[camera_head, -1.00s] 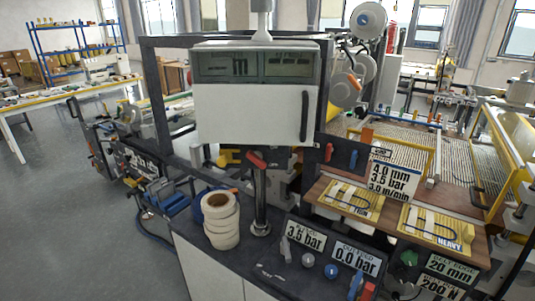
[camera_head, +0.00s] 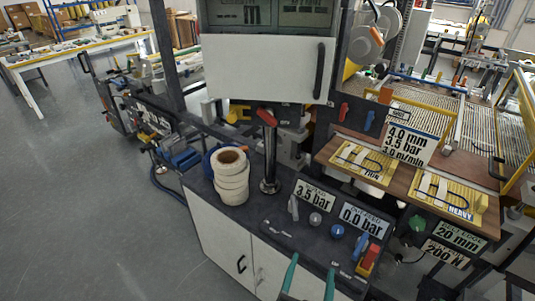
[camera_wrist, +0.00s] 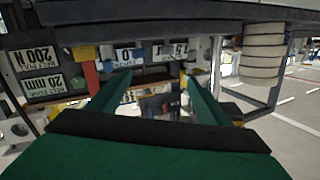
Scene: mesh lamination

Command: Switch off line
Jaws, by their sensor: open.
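The machine's control panel (camera_head: 300,248) is in the lower middle of the head view, with a grey lever (camera_head: 293,208), a grey knob (camera_head: 315,219), a blue knob (camera_head: 337,231) and a red handle on a yellow base (camera_head: 367,262). A red rotary handle (camera_head: 267,117) on a yellow part sits under the white cabinet (camera_head: 265,67), beside small lettering. My gripper (camera_head: 310,272) is at the bottom edge, in front of the panel. Its two green fingers are apart and empty. The wrist view shows the open fingers (camera_wrist: 155,85) with the panel upside down behind them.
A stack of white rolls (camera_head: 231,178) stands left of a metal post (camera_head: 270,160). Red and blue levers (camera_head: 356,117) are right of the cabinet. Sample boards (camera_head: 363,161) lie on a wooden shelf. Open grey floor (camera_head: 90,200) lies to the left.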

